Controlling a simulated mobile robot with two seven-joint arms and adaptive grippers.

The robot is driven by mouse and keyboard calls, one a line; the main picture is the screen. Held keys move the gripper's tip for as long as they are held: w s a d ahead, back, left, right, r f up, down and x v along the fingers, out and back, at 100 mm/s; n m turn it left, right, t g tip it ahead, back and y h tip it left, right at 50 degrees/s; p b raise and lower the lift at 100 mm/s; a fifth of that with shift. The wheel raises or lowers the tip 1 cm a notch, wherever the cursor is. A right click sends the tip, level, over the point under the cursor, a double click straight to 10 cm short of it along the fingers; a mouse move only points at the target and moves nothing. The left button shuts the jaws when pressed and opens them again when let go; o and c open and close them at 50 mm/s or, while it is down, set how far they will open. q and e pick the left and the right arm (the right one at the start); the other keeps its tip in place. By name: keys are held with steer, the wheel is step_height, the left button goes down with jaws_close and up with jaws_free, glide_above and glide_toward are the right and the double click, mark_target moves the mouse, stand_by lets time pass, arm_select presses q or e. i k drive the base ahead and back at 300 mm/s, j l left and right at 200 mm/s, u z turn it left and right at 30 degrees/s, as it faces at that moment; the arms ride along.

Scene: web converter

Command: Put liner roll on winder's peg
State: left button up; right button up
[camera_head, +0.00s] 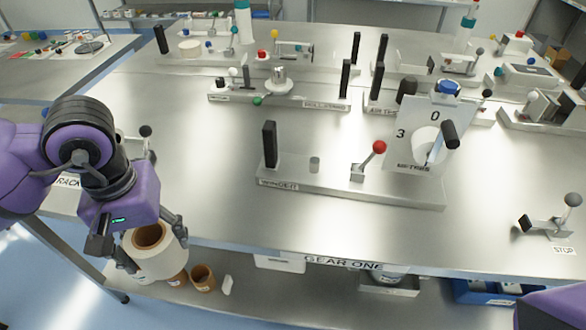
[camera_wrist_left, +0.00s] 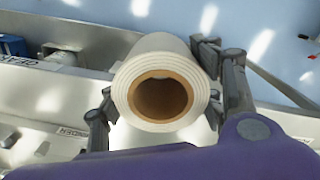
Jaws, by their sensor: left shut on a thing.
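The liner roll (camera_head: 160,262), off-white with a brown hollow core, is held by my left gripper (camera_head: 152,248) at the table's front left edge. It also shows in the left wrist view (camera_wrist_left: 158,88), with a finger on each side and its open core facing the camera. The winder (camera_head: 350,188) is a flat metal base in the middle of the table. On it are a tall black post (camera_head: 269,145), a short grey stub (camera_head: 314,164) that may be the peg, and a red-knobbed lever (camera_head: 378,148). The roll is apart from the winder, lower and to its left. My right gripper is out of view.
A dial board (camera_head: 415,125) stands behind the winder's right end. A small lever (camera_head: 146,132) is near the left arm. A STOP lever (camera_head: 550,215) is at right. Brown cores (camera_head: 203,277) sit on the lower shelf. The table left of the winder (camera_head: 215,180) is clear.

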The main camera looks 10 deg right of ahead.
mark_target(314, 170)
steer(key=i+j+z, duration=0.1)
steer(key=z, duration=2.2)
steer(key=j, duration=0.35)
steer(key=k+j, duration=0.15)
steer(key=j, duration=0.5)
steer(key=k, duration=0.05)
